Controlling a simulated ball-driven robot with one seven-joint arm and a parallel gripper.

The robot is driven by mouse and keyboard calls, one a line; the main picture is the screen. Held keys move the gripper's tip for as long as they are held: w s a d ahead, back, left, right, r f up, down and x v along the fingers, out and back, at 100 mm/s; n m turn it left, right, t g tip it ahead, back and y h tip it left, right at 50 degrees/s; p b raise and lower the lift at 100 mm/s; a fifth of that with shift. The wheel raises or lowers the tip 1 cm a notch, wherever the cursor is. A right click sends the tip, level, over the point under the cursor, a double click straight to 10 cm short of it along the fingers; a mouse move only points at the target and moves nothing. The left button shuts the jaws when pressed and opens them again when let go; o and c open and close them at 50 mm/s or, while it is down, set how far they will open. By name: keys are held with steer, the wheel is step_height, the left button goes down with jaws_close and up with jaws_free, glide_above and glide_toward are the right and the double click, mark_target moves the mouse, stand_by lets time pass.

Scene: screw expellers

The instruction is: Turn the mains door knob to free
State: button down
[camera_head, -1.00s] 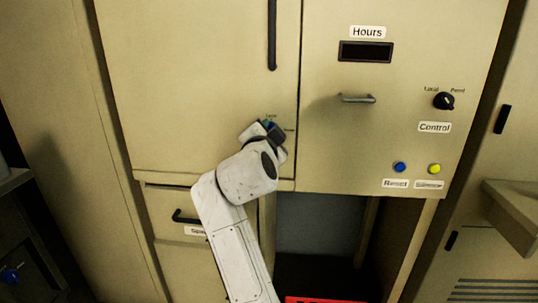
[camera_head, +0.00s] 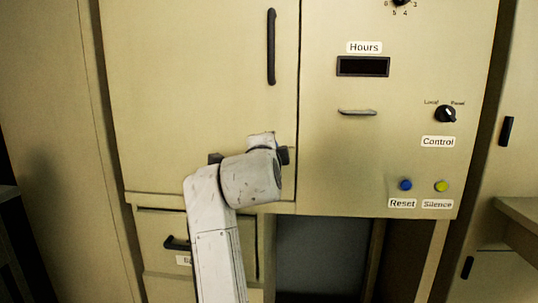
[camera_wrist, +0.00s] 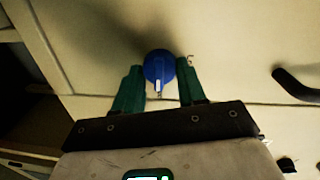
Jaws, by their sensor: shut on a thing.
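The mains door knob (camera_wrist: 158,64) is a round blue knob with a white pointer mark. In the wrist view the mark points down the picture, towards my gripper's palm. My gripper (camera_wrist: 160,72) has a green finger on each side of the knob and is shut on it. In the head view my pale wrist and arm cover the knob, its lettering and the fingertips. The knob is at the lower right of the large beige door (camera_head: 190,100), which looks closed and has a long black upright handle (camera_head: 271,46).
Right of the door are an Hours display (camera_head: 363,67), a small horizontal handle (camera_head: 357,112), a Control switch (camera_head: 446,114), and blue Reset (camera_head: 405,185) and yellow Silence (camera_head: 441,186) buttons. A drawer handle (camera_head: 176,243) sticks out below. An open bay (camera_head: 320,255) lies under the panel.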

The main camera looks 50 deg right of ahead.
steer(key=shift+d, duration=0.1)
steer(key=c, duration=0.6)
jaws_free()
steer(key=shift+c, duration=0.2)
steer(key=p+v, duration=0.1)
steer(key=v, duration=0.9)
steer(key=shift+s+a, duration=0.25)
steer(key=shift+a, duration=0.1)
